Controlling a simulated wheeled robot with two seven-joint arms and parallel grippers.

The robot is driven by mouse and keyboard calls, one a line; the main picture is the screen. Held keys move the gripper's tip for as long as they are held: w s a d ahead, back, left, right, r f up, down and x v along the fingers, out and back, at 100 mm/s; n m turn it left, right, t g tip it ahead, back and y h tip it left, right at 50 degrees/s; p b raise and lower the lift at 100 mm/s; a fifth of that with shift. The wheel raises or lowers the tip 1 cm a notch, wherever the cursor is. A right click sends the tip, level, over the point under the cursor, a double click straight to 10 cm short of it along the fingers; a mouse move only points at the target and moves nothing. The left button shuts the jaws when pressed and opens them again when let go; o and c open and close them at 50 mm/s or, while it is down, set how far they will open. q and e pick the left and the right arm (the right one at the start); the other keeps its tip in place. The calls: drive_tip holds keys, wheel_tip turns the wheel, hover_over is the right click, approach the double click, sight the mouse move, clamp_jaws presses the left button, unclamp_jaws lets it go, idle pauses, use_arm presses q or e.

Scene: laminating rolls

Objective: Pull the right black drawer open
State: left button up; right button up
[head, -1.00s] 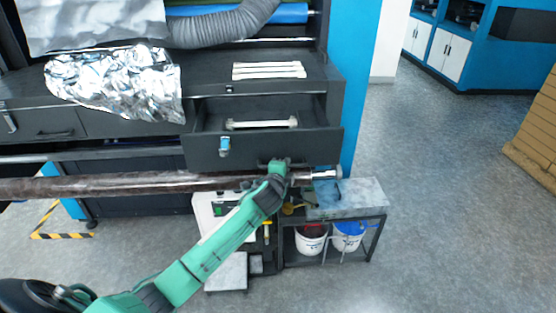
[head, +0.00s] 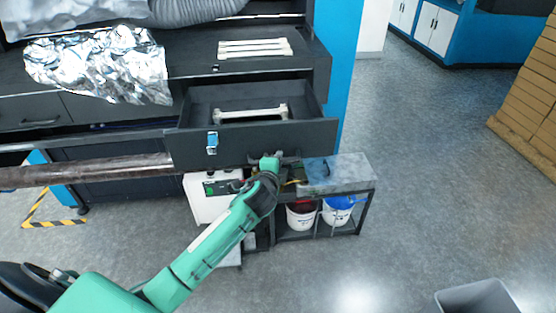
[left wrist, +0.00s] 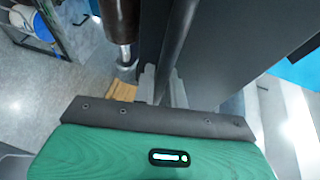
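The right black drawer (head: 235,147) is pulled well out of the cabinet, and its inside shows. It has a blue-and-silver latch (head: 212,143) on its front. My green left arm reaches up to the drawer front, with the left gripper (head: 275,161) at the handle. In the left wrist view the two grey fingers (left wrist: 162,86) of the gripper are on either side of the dark handle bar (left wrist: 180,38), shut on it. The exact contact is partly hidden. My right gripper is not in view.
A white-handled bar (head: 250,114) lies in the drawer. A long dark roll (head: 80,173) extends left below it. A low rack with buckets (head: 300,216) stands beneath the drawer. Crumpled foil (head: 100,65) lies on the cabinet top. Floor at right is open; a grey bin (head: 478,296) stands there.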

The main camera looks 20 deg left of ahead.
use_arm(q)
drive_tip(key=o, duration=0.4)
drive_tip(key=b+v, duration=0.4)
drive_tip(key=v, duration=0.9)
drive_tip(key=shift+s+r, duration=0.1)
drive_tip(key=shift+s, duration=0.3)
